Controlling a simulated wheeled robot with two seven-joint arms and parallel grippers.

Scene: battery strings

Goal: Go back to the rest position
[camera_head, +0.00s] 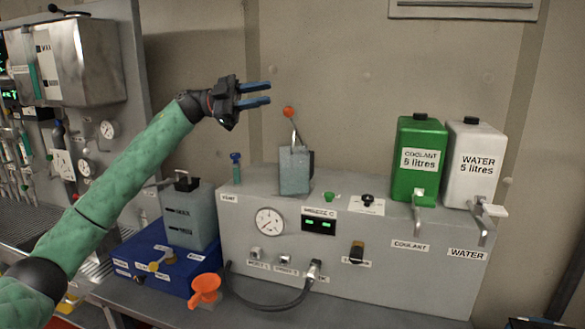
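My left gripper (256,95) is at the end of the green-sleeved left arm, raised in front of the back wall. Its two blue fingers point right with a gap between them, and nothing is held between them. It is above and to the left of a grey lever box with an orange knob (288,112), apart from it. My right gripper is out of view.
A grey console (355,275) carries a green coolant canister (418,180), a white water canister (473,185), a gauge and switches. The wall area above the console is clear.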

